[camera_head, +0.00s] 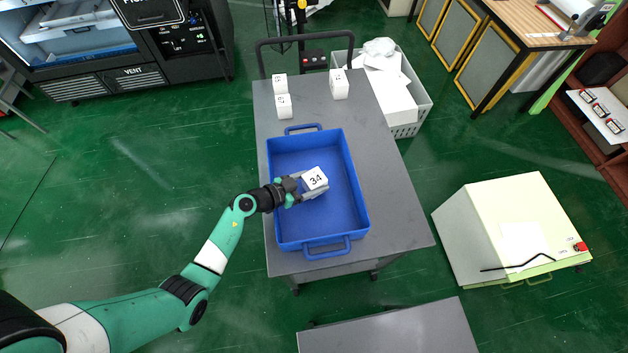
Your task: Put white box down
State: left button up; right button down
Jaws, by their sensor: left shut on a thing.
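A white box (315,178) marked 34 is over the blue tray (345,222). My left gripper (307,187) comes in from the left and is shut on this box, with its fingers beside and under it. The box is slightly tilted in the picture; whether it touches the tray floor I cannot tell. The rest of the tray looks empty. The tray sits on a grey cart (397,232). My right gripper is not in view.
Several white boxes stand at the cart's far end, one of them at its right (339,84). A white basket (423,100) with white items is beyond the cart's right edge. A pale cabinet (452,238) stands at right. A grey surface (395,330) is in front.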

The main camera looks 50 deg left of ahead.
aim_at(306, 184)
pick_arm(q)
jog(key=o, duration=1.5)
jog(key=shift+s+f, duration=0.3)
jog(key=shift+f, duration=0.55)
jog(key=shift+w+r, duration=0.1)
jog(key=shift+r, duration=0.25)
jog(key=shift+s+a+r+p, duration=0.15)
jog(key=shift+s+r+p, duration=0.35)
jog(key=shift+s+r, duration=0.15)
jog(key=shift+s+a+r+p, duration=0.15)
jog(key=shift+s+r+p, duration=0.35)
jog(key=shift+s+r, duration=0.1)
jog(key=p+v, duration=0.3)
jog(key=v, duration=0.6)
jog(key=shift+s, duration=0.1)
